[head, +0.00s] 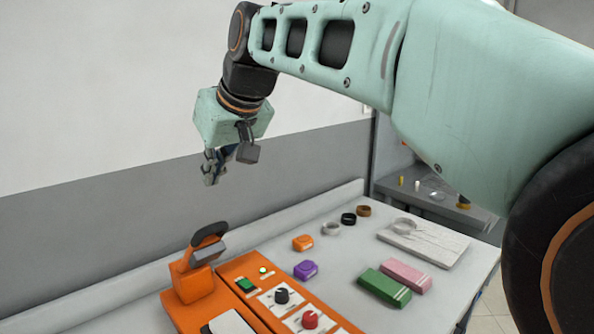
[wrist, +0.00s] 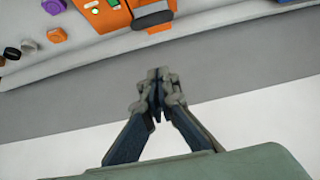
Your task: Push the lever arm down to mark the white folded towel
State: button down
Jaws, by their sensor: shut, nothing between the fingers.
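The orange marking press (head: 194,283) stands at the lower left of the head view. Its lever arm (head: 206,236), with a dark grip and a grey block, is raised at a tilt. A white folded item (head: 229,323), probably the towel, lies on the press base and is cut off by the lower edge. My gripper (head: 212,172) is shut and empty, in the air above the lever and apart from it. In the wrist view, the gripper (wrist: 158,78) points toward the lever arm (wrist: 152,19) at the top; the towel cannot be made out there.
An orange control panel (head: 258,274) with black and red knobs adjoins the press. A wall runs behind.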

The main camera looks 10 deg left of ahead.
send_over(214, 225)
jog(key=w+a, duration=0.2)
notch_tip(214, 225, down, 5)
jog(key=shift+s+d+f, duration=0.35)
jog(key=shift+f, duration=0.2)
jog(key=shift+s+d+f, duration=0.35)
jog(key=shift+f, duration=0.2)
jog(key=shift+s+d+f, duration=0.2)
jog(key=shift+d+f, duration=0.1)
jog(key=shift+f, duration=0.25)
jog(key=shift+f+b, duration=0.15)
jog(key=shift+b, duration=0.25)
